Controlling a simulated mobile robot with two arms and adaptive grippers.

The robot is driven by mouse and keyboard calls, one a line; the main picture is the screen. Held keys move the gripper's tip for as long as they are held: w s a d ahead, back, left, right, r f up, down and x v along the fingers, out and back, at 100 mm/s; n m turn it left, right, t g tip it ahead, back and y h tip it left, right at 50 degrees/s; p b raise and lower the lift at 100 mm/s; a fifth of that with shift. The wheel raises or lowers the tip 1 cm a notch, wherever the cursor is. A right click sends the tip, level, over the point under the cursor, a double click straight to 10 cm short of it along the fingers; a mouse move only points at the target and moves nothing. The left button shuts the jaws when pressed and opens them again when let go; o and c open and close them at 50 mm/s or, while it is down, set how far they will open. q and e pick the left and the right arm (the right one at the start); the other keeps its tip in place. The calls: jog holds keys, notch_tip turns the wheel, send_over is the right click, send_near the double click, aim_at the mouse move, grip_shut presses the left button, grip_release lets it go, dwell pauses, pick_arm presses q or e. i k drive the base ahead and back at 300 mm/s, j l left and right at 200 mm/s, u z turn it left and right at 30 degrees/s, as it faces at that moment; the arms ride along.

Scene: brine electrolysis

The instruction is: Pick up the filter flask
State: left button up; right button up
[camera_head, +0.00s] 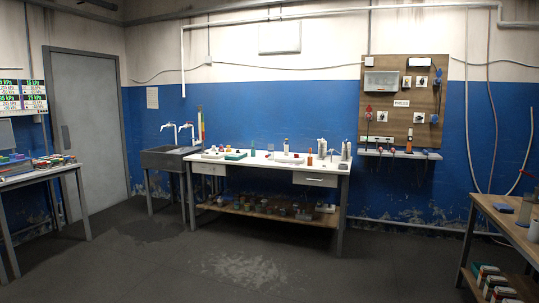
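I cannot make out the filter flask with certainty from this distance. Small glassware and bottles stand on the white lab bench (262,163) across the room, among them an orange-brown bottle (310,157) and clear or pale vessels (321,147) toward its right end. They are too small to tell apart. Neither of my grippers shows in the view.
A grey sink (165,158) adjoins the bench on the left. A table (50,172) with coloured items stands at the far left, and a wooden-topped workbench (500,218) at the right. The middle floor (250,270) is clear.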

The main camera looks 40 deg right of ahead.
aim_at(271, 147)
jog(key=i+l+z, duration=0.3)
jog(key=i, duration=0.2)
jog(key=i+l+z, duration=0.2)
jog(key=i+z, duration=0.15)
jog(key=i, duration=0.2)
jog(key=i+z, duration=0.3)
jog(key=i, duration=2.5)
